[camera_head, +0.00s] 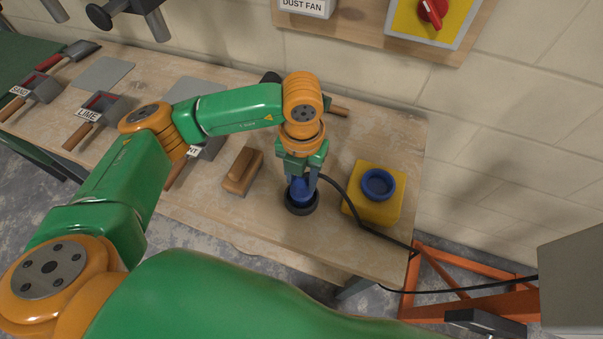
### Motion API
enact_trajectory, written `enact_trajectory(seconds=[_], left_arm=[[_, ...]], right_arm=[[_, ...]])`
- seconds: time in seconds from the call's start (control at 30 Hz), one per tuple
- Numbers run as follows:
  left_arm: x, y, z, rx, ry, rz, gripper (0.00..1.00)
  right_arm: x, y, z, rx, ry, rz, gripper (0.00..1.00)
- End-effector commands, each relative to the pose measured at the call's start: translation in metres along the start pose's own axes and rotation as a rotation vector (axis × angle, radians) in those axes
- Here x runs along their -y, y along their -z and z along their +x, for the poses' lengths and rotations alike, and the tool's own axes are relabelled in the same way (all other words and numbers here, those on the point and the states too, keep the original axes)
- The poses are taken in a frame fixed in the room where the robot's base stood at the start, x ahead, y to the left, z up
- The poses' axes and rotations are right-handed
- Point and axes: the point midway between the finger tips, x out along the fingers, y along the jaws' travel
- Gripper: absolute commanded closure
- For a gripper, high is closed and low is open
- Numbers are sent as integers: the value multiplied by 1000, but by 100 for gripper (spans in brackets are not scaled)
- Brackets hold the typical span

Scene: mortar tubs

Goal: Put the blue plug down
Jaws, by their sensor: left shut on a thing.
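My left gripper (303,182) points down over the right part of the wooden workbench (265,222) and is shut on the blue plug (301,193). The plug is upright, with a wide black ring (302,206) at its lower end. I cannot tell whether that end touches the bench. A black cable (350,205) runs from beside the plug across the bench and over its right edge. To the right stands a yellow box (372,209) with a round blue socket (379,183) on top; the plug is apart from it. My right gripper is not in view.
A wooden float (243,171) lies just left of the plug. Trowels and labelled tubs, one reading LIME (101,107), stand further left. An orange frame (470,303) is beyond the right edge. Bare bench lies in front of the plug.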

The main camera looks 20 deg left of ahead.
Motion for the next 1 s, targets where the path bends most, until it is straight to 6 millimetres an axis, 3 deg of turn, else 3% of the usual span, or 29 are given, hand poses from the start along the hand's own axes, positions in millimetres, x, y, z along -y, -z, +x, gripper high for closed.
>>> enact_trajectory(seconds=[0.23, 0.27, 0.37, 0.73, 0.87, 1.0], left_arm=[[0, 0, 4, 0, 1, 0, 100], [0, 0, 3, 0, 0, 0, 49], [0, 0, 2, 0, 0, 0, 24], [0, 0, -6, 2, 1, -1, 24], [0, -1, -33, 7, 1, -1, 24], [1, -1, -72, 7, 2, -1, 24]], right_arm=[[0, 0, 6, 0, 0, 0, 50], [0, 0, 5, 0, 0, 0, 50], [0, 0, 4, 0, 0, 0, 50], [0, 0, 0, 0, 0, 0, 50], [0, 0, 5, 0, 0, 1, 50], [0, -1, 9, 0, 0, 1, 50]])
